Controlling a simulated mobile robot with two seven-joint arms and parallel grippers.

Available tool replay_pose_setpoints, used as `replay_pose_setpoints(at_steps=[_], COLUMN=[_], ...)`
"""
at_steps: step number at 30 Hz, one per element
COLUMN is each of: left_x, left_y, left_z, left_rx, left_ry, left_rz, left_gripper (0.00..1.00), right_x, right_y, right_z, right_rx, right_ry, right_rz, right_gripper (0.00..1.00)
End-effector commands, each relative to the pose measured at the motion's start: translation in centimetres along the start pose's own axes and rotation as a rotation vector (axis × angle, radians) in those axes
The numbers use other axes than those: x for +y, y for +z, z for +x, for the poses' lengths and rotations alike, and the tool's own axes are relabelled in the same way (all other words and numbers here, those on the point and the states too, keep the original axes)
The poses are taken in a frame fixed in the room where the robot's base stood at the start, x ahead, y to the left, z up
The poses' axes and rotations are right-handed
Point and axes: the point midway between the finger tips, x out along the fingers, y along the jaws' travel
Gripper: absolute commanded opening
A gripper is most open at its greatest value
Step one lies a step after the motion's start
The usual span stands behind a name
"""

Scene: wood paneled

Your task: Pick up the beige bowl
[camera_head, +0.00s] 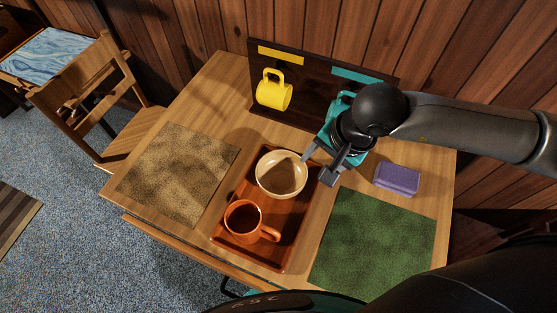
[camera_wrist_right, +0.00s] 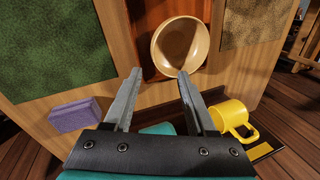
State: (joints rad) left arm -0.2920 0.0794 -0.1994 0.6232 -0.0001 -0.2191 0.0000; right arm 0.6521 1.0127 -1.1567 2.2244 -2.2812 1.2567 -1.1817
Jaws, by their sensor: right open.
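The beige bowl (camera_head: 281,174) sits upright on the far part of a reddish-brown wooden tray (camera_head: 272,254), and it also shows at the top of the right wrist view (camera_wrist_right: 180,46). My right gripper (camera_head: 318,165) is open and empty, just to the right of the bowl. In the right wrist view its two fingers (camera_wrist_right: 160,76) point toward the bowl, with one fingertip close to the bowl's rim. I cannot tell whether it touches. My left gripper is not in view.
An orange-brown mug (camera_head: 246,219) stands on the tray's near part. A yellow mug (camera_head: 273,91) hangs on the dark rack (camera_head: 304,106); a teal mug (camera_head: 333,121) is partly hidden by my arm. A purple sponge (camera_head: 397,179) lies right. Brown (camera_head: 180,171) and green (camera_head: 374,244) mats flank the tray.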

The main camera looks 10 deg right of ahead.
Motion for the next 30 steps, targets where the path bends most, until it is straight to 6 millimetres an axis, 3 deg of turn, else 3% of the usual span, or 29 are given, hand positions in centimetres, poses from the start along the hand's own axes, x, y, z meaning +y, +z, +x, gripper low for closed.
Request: replay_pose_setpoints(at_steps=[6, 12, 20, 30], left_x=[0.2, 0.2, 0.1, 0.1], left_y=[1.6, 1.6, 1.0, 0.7], left_z=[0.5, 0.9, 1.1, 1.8], left_rx=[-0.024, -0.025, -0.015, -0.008], left_ry=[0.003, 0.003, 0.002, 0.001], left_rz=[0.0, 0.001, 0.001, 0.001], left_gripper=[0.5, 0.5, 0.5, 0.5], right_x=[0.1, 0.0, 0.1, 0.6], right_y=[0.2, 0.1, 0.2, 0.2], right_z=[4.5, 8.0, 9.7, 14.0], right_rx=[-0.005, -0.004, -0.005, -0.005], right_ry=[0.002, 0.0, 0.0, -0.001], right_rz=[0.003, 0.005, 0.004, 0.005], right_gripper=[0.57, 0.57, 0.57, 0.57])
